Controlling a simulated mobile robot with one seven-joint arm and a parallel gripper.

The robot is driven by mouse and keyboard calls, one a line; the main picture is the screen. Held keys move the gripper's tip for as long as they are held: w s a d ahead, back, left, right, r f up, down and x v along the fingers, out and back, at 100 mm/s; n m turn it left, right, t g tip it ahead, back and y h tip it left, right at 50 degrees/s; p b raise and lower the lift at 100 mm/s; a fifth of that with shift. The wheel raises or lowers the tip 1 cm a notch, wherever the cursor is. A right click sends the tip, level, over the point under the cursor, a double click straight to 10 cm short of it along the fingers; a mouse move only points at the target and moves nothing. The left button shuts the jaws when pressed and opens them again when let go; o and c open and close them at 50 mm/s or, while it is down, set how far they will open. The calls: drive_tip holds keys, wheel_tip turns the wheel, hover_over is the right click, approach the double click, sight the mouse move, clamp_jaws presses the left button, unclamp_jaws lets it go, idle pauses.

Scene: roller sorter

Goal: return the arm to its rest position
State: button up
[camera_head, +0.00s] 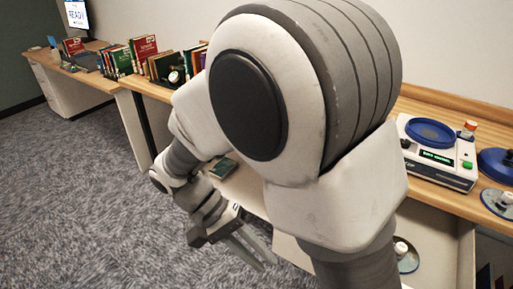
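My arm fills the middle of the head view, bent down from a large white and grey joint in the foreground. My gripper (268,265) hangs low and left of that joint, its fingers pointing down and to the right. The two fingers look apart, with nothing visible between them. It is in front of the white unit under the counter. Part of the counter and what stands on it are hidden behind my arm.
A wooden counter (455,199) runs along the wall. It bears rows of books (143,52), a device with a blue round plate (431,132) and a blue disc (496,162). A green book (223,167) lies near my forearm. Carpet (75,190) at left is clear.

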drive_tip(key=d+r+t+y+p, duration=0.2)
drive_tip(key=d+r+t+p, duration=0.1)
drive_tip(key=r, duration=0.4)
drive_tip(key=s+d+r+t+y+p, duration=0.1)
drive_tip(key=d+r+t+y+p, duration=0.2)
drive_tip(key=d+r, duration=0.3)
drive_tip(key=d+r+t+y+p, duration=0.3)
drive_tip(key=d+r, duration=0.1)
drive_tip(key=r, duration=0.6)
drive_tip(key=shift+s+d, duration=0.15)
drive_tip(key=shift+d, duration=0.15)
drive_tip(key=shift+d, duration=0.1)
